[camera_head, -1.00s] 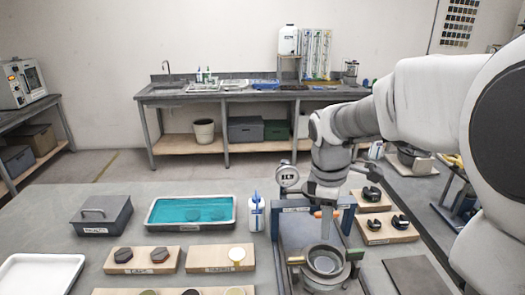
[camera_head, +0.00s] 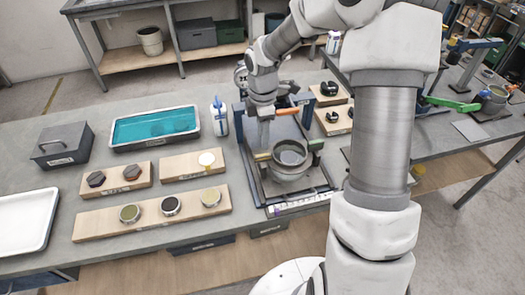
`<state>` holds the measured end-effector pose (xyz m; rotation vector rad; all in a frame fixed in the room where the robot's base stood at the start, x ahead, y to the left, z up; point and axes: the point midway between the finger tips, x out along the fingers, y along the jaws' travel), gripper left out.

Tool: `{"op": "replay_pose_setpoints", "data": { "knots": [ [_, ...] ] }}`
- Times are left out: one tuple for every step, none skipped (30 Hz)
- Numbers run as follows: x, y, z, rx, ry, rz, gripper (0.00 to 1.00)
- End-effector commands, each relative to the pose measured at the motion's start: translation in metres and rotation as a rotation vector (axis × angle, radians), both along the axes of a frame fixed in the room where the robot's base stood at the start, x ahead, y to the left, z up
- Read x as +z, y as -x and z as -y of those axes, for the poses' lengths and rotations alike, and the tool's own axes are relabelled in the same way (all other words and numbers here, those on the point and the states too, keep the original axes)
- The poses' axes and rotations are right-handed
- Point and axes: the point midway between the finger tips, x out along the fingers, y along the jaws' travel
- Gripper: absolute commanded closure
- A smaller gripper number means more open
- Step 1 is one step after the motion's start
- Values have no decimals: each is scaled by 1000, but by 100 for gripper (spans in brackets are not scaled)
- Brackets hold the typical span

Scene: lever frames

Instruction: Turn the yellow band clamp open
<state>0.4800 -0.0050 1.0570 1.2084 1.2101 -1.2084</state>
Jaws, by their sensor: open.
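A small yellow-tan lever end (camera_head: 262,156) sticks out at the left of a round metal cup (camera_head: 290,155), and looks like the yellow band clamp's handle. The cup stands in a dark frame on the workbench. A green piece (camera_head: 316,145) sits at the cup's right and an orange piece (camera_head: 288,111) behind it. My gripper (camera_head: 264,139) points down just above and behind the yellow lever end, with its jaws open. The fingers are small in view, and I cannot tell whether they touch the lever. The band itself is not clear.
A white bottle (camera_head: 219,116), a teal-filled tray (camera_head: 155,127) and a grey lidded box (camera_head: 63,145) stand to the left. Wooden boards with discs (camera_head: 82,228) lie in front of them. A second station with a green lever (camera_head: 455,103) is at the right.

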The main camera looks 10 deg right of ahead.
Motion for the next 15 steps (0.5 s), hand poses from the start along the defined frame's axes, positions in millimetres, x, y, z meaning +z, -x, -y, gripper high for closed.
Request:
{"op": "replay_pose_setpoints", "data": {
  "knots": [
    [-13, 1, -1, 1, -1, -4, 50],
    [-19, 1, -1, 1, -1, -5, 50],
    [-28, 1, -1, 1, -1, -5, 50],
    [-33, 1, 0, 1, 0, -5, 50],
    [-39, 1, -1, 0, -1, -4, 50],
    [-46, 1, -1, 0, -1, -5, 50],
    [-50, 1, -1, 1, -1, -4, 50],
    [-55, 1, -1, 1, -1, -3, 50],
    [-60, 1, -1, 1, 0, -3, 50],
    [-63, 1, 0, 0, 0, -2, 50],
    [-66, 0, 0, 0, 0, -1, 50],
    [-69, 1, 0, -1, 0, -2, 50],
    [-71, 1, 0, -1, 0, -2, 50],
    [-72, 1, 0, -1, 0, -2, 50],
    [-73, 0, 0, -1, 0, -1, 50]
  ]
}}
